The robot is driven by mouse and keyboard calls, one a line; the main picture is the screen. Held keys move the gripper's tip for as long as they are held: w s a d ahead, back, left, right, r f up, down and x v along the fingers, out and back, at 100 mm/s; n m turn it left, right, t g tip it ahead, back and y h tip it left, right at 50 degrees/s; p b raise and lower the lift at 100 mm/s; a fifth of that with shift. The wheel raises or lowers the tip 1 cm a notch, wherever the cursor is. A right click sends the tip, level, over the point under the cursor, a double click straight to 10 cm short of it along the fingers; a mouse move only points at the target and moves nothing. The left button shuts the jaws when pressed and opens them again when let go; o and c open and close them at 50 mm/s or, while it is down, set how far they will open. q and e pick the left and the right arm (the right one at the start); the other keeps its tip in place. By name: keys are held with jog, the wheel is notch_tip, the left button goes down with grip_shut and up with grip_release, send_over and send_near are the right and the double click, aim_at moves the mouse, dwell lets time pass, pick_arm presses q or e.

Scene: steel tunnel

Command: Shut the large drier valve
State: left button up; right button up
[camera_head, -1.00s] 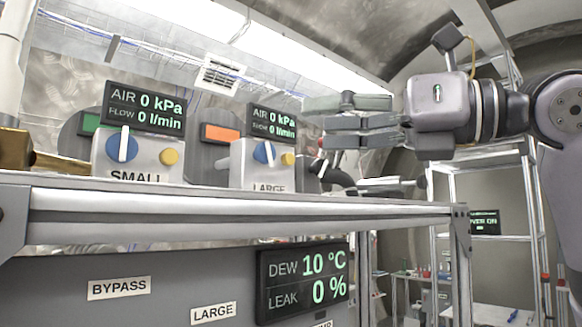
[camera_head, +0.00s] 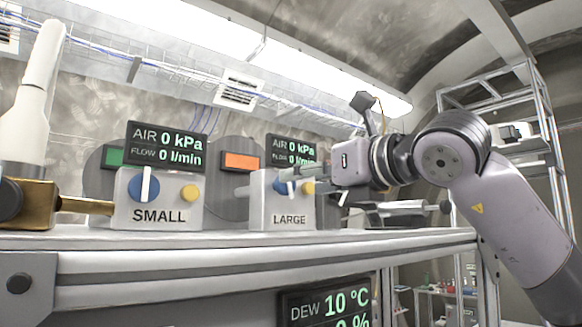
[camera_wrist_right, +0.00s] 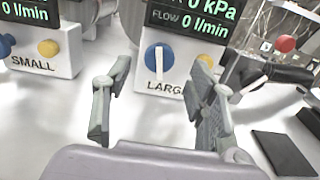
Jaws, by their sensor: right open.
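The large drier valve is a blue round knob (camera_wrist_right: 158,62) with a white bar handle standing upright, on the front of the grey box marked LARGE (camera_head: 282,212). In the head view the knob is partly hidden behind my right gripper (camera_head: 262,188). My right gripper is open and empty in front of the box. In the right wrist view its two fingers (camera_wrist_right: 158,85) stand apart on either side of the knob, and neither visibly touches it. My left gripper is not in view.
The SMALL box (camera_head: 158,198) with its own blue knob stands to the left. A yellow button (camera_wrist_right: 205,62) sits right of the large knob. Above it a display (camera_head: 292,151) reads 0 kPa. A brass fitting (camera_head: 35,200) is at far left. A shelf edge (camera_head: 200,262) runs below.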

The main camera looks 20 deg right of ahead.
aim_at(282, 185)
jog(key=p+x, duration=0.1)
jog(key=x, duration=0.3)
jog(key=shift+w+r+p, duration=0.1)
jog(key=shift+p, duration=0.2)
jog(key=shift+w+a, duration=0.2)
jog(key=shift+w, duration=0.25)
jog(key=shift+c, duration=0.4)
